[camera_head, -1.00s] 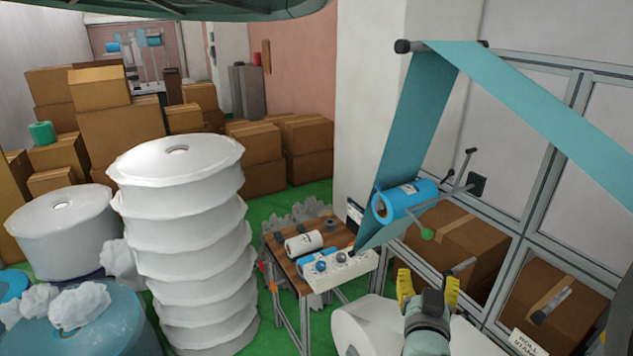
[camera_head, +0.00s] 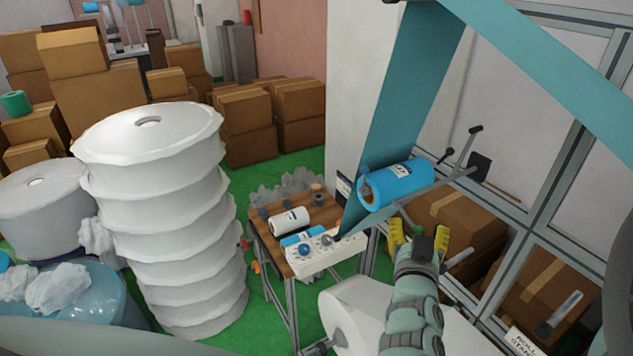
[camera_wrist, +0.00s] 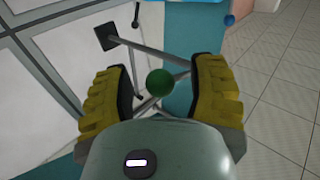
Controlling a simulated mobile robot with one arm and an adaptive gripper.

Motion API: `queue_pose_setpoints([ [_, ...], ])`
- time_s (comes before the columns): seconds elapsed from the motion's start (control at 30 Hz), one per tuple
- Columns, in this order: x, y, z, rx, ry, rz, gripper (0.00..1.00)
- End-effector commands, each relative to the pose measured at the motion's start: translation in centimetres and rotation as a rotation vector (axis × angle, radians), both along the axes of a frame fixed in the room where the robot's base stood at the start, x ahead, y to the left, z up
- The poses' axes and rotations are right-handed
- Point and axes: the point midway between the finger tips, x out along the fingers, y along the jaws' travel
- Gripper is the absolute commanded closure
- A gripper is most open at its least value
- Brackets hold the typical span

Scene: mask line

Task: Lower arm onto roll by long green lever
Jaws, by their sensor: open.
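The long lever's green knob (camera_wrist: 159,83) shows in the wrist view between the two yellow fingers of my gripper (camera_wrist: 160,92). I cannot tell how deep the knob lies between them. In the head view my gripper (camera_head: 418,235) is open, fingers up, just below and right of the blue roll (camera_head: 398,185); the knob is hidden there. The metal arm (camera_head: 447,180) runs from a black wall plate (camera_head: 480,166) toward the roll, and its rod and plate (camera_wrist: 106,37) also show in the wrist view. The teal web (camera_head: 405,95) passes down behind the roll.
A small table (camera_head: 330,205) with a white control box (camera_head: 325,256) and small rolls stands left of my gripper. A large white roll (camera_head: 355,305) lies below my arm. Stacked white rolls (camera_head: 160,220) stand left. A framed panel wall is at right.

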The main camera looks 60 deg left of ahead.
Motion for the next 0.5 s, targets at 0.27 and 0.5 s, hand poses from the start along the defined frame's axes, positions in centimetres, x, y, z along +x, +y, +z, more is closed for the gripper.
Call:
queue_pose_setpoints([
  [0.27,-0.05,0.03,-0.01,0.0,0.0,0.001,0.46],
  [0.5,-0.04,0.03,-0.01,0.0,0.0,0.001,0.71],
])
